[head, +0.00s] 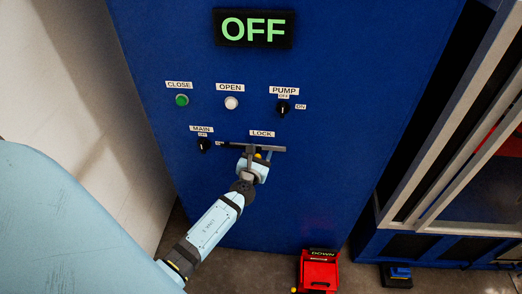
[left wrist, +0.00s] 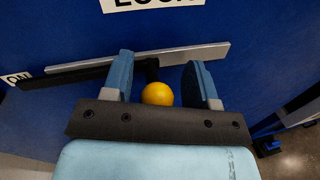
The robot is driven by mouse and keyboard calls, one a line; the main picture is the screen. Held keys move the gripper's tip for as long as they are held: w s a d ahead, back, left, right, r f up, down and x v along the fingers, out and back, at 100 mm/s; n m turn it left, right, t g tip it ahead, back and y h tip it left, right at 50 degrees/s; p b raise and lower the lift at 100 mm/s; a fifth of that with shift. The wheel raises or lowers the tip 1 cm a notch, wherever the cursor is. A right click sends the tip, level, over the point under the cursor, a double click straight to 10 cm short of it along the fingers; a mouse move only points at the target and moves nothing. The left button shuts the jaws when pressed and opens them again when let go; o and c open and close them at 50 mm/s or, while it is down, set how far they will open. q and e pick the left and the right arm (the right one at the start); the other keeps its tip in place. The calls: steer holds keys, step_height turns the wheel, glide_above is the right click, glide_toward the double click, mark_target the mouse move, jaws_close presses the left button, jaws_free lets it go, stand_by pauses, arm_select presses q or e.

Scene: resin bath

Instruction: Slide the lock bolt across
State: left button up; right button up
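The lock bolt is on the blue cabinet front under the LOCK label (head: 262,133). In the left wrist view it shows as a light grey bar (left wrist: 200,54) beside a darker bar, with a dark stem and a yellow ball knob (left wrist: 157,94). The knob also shows small in the head view (head: 257,156). My left gripper (head: 258,158) is at the bolt. In the left wrist view its two blue fingers (left wrist: 162,78) stand apart on either side of the knob, with small gaps visible. My right gripper is out of view.
Above are the MAIN switch (head: 204,146), PUMP switch (head: 283,107), green CLOSE button (head: 182,100), white OPEN button (head: 231,103) and a sign reading OFF (head: 253,29). A red DOWN pedal (head: 319,270) and a blue pedal (head: 397,275) are on the floor.

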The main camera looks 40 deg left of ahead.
arm_select(q)
steer(key=b+v, duration=0.1)
steer(key=v, duration=1.2)
steer(key=shift+s+d+b, duration=0.15)
steer(key=shift+s+b, duration=0.2)
steer(key=shift+b, duration=0.05)
steer(key=shift+r, duration=0.1)
